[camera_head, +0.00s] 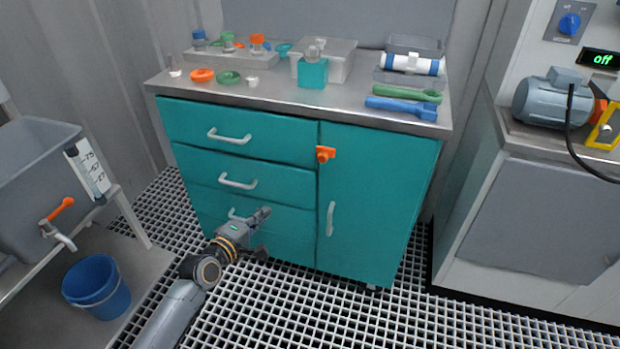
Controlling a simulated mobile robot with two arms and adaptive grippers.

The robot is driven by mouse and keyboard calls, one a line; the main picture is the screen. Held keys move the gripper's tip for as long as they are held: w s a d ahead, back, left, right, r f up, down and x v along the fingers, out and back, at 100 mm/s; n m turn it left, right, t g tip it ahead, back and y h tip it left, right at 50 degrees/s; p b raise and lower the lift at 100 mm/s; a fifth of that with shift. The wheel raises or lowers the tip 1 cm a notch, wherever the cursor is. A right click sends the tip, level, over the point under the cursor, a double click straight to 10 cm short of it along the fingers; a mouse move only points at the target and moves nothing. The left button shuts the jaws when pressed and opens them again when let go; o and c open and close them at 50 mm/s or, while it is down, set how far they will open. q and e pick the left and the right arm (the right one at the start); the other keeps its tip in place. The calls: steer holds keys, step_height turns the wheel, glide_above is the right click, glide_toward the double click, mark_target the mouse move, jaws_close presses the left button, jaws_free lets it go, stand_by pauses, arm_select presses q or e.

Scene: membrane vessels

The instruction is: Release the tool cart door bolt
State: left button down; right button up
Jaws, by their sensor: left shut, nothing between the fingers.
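The tool cart (377,165) is a teal cabinet with a grey top, drawers on the left and a door (375,210) on the right. The door looks closed. The orange bolt (325,154) sits near the top of the seam between drawers and door. The white door handle (330,219) stands upright below it. My left gripper (264,229) is shut and empty in front of the lowest drawer, below and left of the bolt and apart from it. The lowest drawer's handle is partly hidden by it. My right gripper is not in view.
Tools, rings and boxes lie on the cart top, including a blue wrench (401,108). A grey tank (38,170) and blue bucket (97,286) stand at left. A bench with a motor (548,101) stands at right. The grating (300,310) before the cart is clear.

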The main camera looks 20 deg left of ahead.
arm_select(q)
step_height(320, 180, up, 10)
steer(key=w+d+n+t+h+b, duration=0.1)
steer(key=d+n+t+b, duration=0.1)
steer(key=shift+f+h+b, duration=0.25)
steer(key=shift+h+b, duration=0.05)
steer(key=shift+h, duration=0.1)
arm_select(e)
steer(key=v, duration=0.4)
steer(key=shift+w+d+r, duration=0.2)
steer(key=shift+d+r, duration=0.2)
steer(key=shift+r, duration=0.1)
arm_select(q)
steer(key=b, duration=0.2)
glide_toward(317, 152)
steer(key=w+a, duration=0.3)
steer(key=w, duration=0.2)
steer(key=d, duration=0.4)
steer(key=shift+w+p, duration=0.1)
steer(key=shift+p, duration=0.3)
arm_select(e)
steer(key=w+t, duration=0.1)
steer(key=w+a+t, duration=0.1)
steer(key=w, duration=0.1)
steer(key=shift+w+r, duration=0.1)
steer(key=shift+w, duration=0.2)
arm_select(q)
steer(key=shift+d, duration=0.1)
